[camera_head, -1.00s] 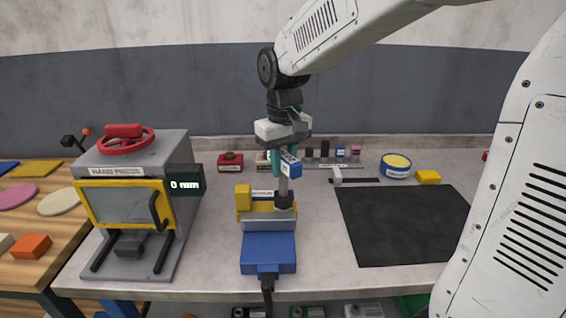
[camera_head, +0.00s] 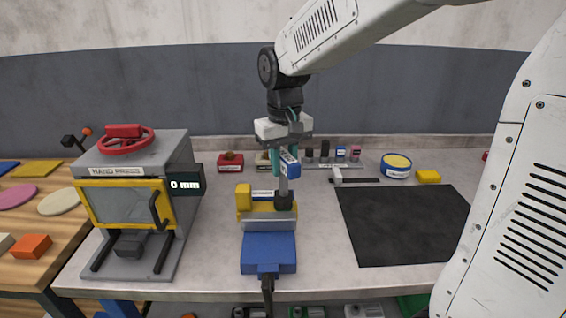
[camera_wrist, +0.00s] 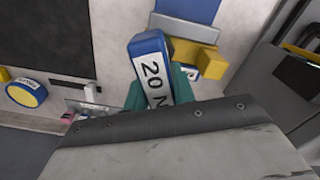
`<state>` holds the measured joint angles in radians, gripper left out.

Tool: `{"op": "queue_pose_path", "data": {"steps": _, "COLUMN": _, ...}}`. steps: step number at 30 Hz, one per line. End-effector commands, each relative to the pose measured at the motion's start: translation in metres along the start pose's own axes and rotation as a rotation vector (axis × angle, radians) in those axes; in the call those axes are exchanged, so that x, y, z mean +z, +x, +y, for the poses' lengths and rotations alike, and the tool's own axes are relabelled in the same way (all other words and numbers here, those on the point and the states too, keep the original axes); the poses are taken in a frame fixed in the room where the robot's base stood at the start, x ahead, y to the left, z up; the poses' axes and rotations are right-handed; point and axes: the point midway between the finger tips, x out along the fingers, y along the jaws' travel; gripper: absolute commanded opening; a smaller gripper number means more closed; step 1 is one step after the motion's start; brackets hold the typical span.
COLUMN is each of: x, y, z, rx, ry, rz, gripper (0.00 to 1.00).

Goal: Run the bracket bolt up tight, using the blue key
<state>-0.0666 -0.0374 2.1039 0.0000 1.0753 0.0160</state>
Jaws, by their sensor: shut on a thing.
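My gripper (camera_head: 283,162) is shut on the blue key (camera_head: 290,164), which stands upright over the vise. In the wrist view the key (camera_wrist: 151,70) shows a blue and white head with "20 N" on its label, between the teal fingers. The key's grey shaft runs down to a dark socket (camera_head: 284,201) at the yellow bracket (camera_head: 244,199). The bracket sits in the blue vise (camera_head: 268,254), behind its grey jaw. The bolt itself is hidden under the socket, and I cannot tell how it is seated.
A hand press (camera_head: 130,205) with a red wheel and a "0 mm" display stands at left. A black mat (camera_head: 405,225) lies clear at right. Behind are a rack of keys (camera_head: 325,160), a round blue-yellow tin (camera_head: 396,166) and a yellow block (camera_head: 428,177).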

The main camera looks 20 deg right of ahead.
Motion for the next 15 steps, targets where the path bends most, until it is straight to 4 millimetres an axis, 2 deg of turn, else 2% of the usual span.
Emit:
{"op": "queue_pose_path", "data": {"steps": 5, "x": 0.000, "y": -0.002, "z": 0.000, "rx": 0.000, "ry": 0.000, "rz": 0.001, "gripper": 0.00}}
{"op": "queue_pose_path", "data": {"steps": 15, "x": -0.001, "y": -0.019, "z": 0.000, "rx": 0.000, "ry": 0.001, "rz": 0.002, "gripper": 0.00}}
